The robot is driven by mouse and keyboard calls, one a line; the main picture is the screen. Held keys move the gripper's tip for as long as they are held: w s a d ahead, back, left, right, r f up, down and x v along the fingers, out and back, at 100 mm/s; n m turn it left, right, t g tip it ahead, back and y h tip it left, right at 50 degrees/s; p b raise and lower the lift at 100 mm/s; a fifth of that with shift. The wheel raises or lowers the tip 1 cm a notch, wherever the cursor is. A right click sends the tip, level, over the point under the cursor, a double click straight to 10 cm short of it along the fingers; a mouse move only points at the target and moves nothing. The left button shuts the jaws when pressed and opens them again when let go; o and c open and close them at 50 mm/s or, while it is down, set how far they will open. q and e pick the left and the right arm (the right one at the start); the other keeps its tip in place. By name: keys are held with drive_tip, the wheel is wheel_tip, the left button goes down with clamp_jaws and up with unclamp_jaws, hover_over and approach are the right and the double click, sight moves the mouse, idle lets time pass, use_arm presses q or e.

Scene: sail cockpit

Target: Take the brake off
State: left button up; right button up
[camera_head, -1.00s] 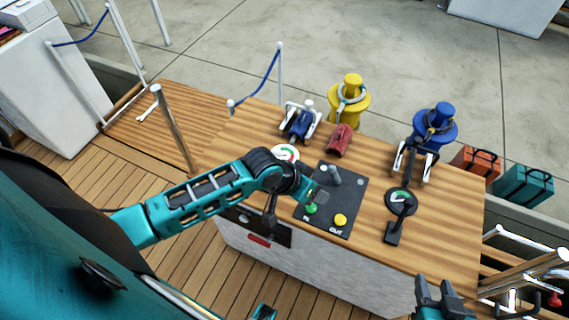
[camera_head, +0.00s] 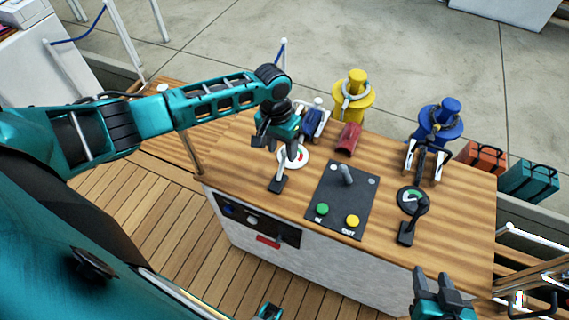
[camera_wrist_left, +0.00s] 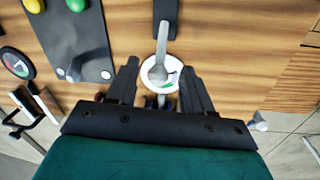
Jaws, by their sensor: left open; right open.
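A grey lever (camera_wrist_left: 162,40) with a black grip (camera_head: 278,183) stands over a round white dial (camera_head: 298,163) with red and green marks, at the left of the wooden console top. The dial also shows in the left wrist view (camera_wrist_left: 150,80). My left gripper (camera_head: 278,145) is open just above the dial. In the left wrist view its fingers (camera_wrist_left: 160,66) are on either side of the lever, without closing on it. A second lever (camera_head: 408,228) stands over a black dial (camera_head: 411,196) at the right. My right gripper (camera_head: 436,272) is open and empty near the front right.
Between the dials is a dark panel (camera_head: 335,195) with a small lever, a green button (camera_head: 322,208) and a yellow button (camera_head: 352,221). A yellow winch (camera_head: 353,97) and a blue winch (camera_head: 436,123) stand behind, with clamps in front.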

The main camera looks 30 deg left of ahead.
sight(283, 157)
use_arm(q)
drive_tip(key=f, duration=0.2)
drive_tip(key=f+b, duration=0.1)
drive_tip(key=f, duration=0.3)
drive_tip(key=shift+d+f, duration=0.3)
drive_tip(key=shift+d, duration=0.05)
clamp_jaws()
